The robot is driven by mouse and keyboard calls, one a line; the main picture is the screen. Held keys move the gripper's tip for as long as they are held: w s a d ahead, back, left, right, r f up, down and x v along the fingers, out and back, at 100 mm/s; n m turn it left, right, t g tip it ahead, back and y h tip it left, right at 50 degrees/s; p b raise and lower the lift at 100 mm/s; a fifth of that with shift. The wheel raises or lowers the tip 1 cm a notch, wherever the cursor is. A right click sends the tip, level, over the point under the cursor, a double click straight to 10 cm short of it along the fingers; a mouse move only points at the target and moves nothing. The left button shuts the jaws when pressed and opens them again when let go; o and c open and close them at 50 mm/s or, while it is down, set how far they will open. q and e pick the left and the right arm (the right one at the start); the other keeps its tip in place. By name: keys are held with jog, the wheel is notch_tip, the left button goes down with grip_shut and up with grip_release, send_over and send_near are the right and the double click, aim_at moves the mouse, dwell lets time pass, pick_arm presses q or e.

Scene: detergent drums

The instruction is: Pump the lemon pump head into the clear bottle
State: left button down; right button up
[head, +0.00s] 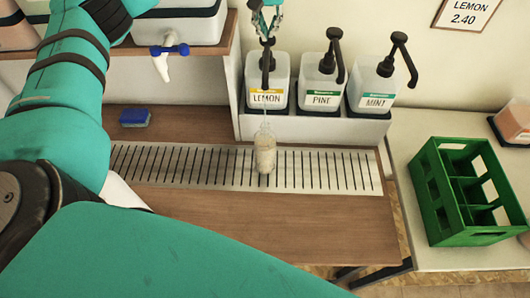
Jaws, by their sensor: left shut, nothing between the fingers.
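The lemon pump head (267,64) is dark and sits on a pale container with a yellow LEMON label (265,98). My left gripper (266,27) is shut with nothing in its fingers. It is right at the top of the lemon pump head and partly hides it; I cannot tell how far down the head is pressed. The clear bottle (265,152) stands upright on the slotted drip grate (210,168), below and in front of the lemon pump. It looks pale inside; the fill level is unclear. My right gripper is not in view.
Pine (320,82) and mint (374,88) pump containers stand to the right of lemon. A blue sponge (135,117) lies left. A white tap with a blue handle (169,50) hangs upper left. A green crate (468,190) stands on the right-hand table. The front wood counter is clear.

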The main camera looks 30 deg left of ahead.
pick_arm(q)
jog(key=shift+b+x, duration=0.35)
jog(key=shift+x, duration=0.55)
jog(key=shift+w+p+v, duration=0.2)
jog(key=shift+p+v, duration=1)
jog(key=shift+v, duration=0.35)
jog(key=shift+w+p+v, duration=0.2)
jog(key=shift+p+v, duration=1)
jog(key=shift+v, duration=0.3)
jog(key=shift+a, duration=0.2)
jog(key=shift+s+d+b+x, duration=0.1)
jog(key=shift+s+b+x, duration=0.1)
jog(key=shift+b+x, duration=0.55)
jog(key=shift+s+d+b+x, duration=0.15)
jog(key=shift+b+x, duration=0.2)
jog(key=shift+x, duration=0.8)
jog(key=shift+s+b+x, duration=0.2)
jog(key=shift+b+x, duration=0.35)
jog(key=shift+x, duration=0.45)
jog(key=p+v, duration=0.1)
jog(key=v, duration=0.1)
jog(key=p+v, duration=0.1)
jog(key=p, duration=0.1)
jog(key=w+p+v, duration=0.1)
jog(key=v, duration=0.1)
jog(key=shift+a+r, duration=0.2)
jog(key=shift+r, duration=0.3)
jog(key=shift+f, duration=0.15)
